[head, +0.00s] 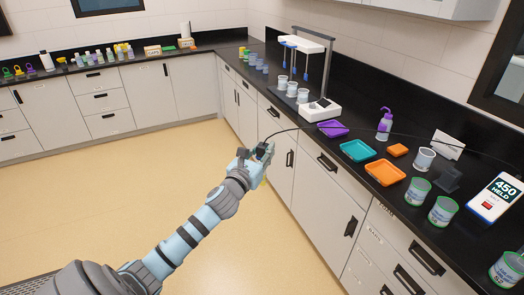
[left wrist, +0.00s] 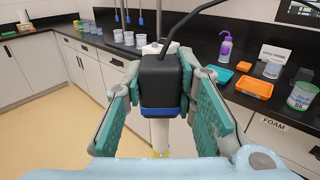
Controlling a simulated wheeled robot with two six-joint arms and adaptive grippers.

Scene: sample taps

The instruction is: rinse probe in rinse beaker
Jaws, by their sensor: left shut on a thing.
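My left gripper (head: 259,156) is in front of the cabinet fronts, short of the counter's front edge. In the left wrist view its two green-padded fingers (left wrist: 160,125) are shut on the probe (left wrist: 160,82), which has a black head, a blue band and a pale body with a yellow lower end. The probe hangs about upright, and a black cable leaves its top. A whitish beaker (head: 424,160), likely the rinse beaker, stands on the counter to the right by a white card (head: 449,143). The card's writing is too small to read. My right gripper is out of view.
The cable crosses the counter. A meter (head: 495,196) reads "450 HELD". Labelled tins (head: 418,191), a purple bottle (head: 384,125), a teal tray (head: 357,151), an orange tray (head: 385,173) and a stirrer stand (head: 320,110) are on the counter. The floor is clear.

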